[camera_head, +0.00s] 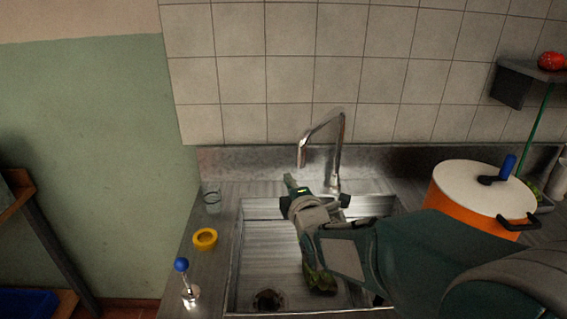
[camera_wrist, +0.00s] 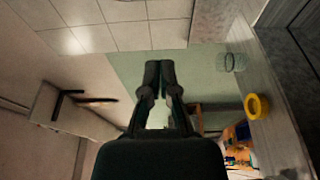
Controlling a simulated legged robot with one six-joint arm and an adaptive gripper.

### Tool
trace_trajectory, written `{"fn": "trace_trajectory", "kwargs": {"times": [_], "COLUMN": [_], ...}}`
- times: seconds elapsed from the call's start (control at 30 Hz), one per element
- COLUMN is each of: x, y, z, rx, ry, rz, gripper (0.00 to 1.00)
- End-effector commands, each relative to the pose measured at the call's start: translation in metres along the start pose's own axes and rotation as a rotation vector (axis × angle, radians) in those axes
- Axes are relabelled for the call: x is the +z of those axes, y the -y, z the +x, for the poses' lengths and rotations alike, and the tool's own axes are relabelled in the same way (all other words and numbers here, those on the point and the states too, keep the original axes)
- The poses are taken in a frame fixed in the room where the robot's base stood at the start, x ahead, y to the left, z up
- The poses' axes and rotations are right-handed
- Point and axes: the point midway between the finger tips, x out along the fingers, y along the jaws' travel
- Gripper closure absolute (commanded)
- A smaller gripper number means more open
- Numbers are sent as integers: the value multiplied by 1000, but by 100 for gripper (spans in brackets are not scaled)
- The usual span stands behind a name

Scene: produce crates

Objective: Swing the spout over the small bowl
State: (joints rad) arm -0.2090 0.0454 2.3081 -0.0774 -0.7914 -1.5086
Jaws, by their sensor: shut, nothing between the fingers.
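A chrome tap stands at the back of the sink. Its spout (camera_head: 320,125) arches to the left and ends with its mouth pointing down, above the sink's back edge. A small yellow round bowl (camera_head: 205,239) sits on the steel counter left of the sink; it also shows in the wrist view (camera_wrist: 257,106). My gripper (camera_head: 290,183) is in front of and below the spout's mouth, apart from it in the picture. In the wrist view its fingers (camera_wrist: 159,72) are together with nothing between them. The spout is not visible in the wrist view.
A clear glass (camera_head: 212,201) stands behind the yellow bowl. A blue-knobbed lever (camera_head: 182,266) stands at the counter's front left. An orange pot (camera_head: 458,197) with a white lid stands right of the sink. My arm covers much of the sink (camera_head: 236,262).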

Motion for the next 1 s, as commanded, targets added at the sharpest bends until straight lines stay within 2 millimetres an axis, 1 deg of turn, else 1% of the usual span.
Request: {"fn": "trace_trajectory", "kwargs": {"times": [0.23, 0.37, 0.47, 0.7, 0.9, 0.97, 1.0], "x": [-6, -8, -8, -4, -5, -6, 0], "y": [1, 2, 2, 2, 2, 2, 1], "z": [2, 11, 26, 67, 96, 104, 99], "rx": [-3, -5, -6, -5, -4, -5, -4], "ry": [0, -1, -1, 0, 0, 0, 3], "rz": [-5, -5, -5, -2, -2, -3, -4], "gripper": [100, 100, 100, 100, 100, 100, 100]}}
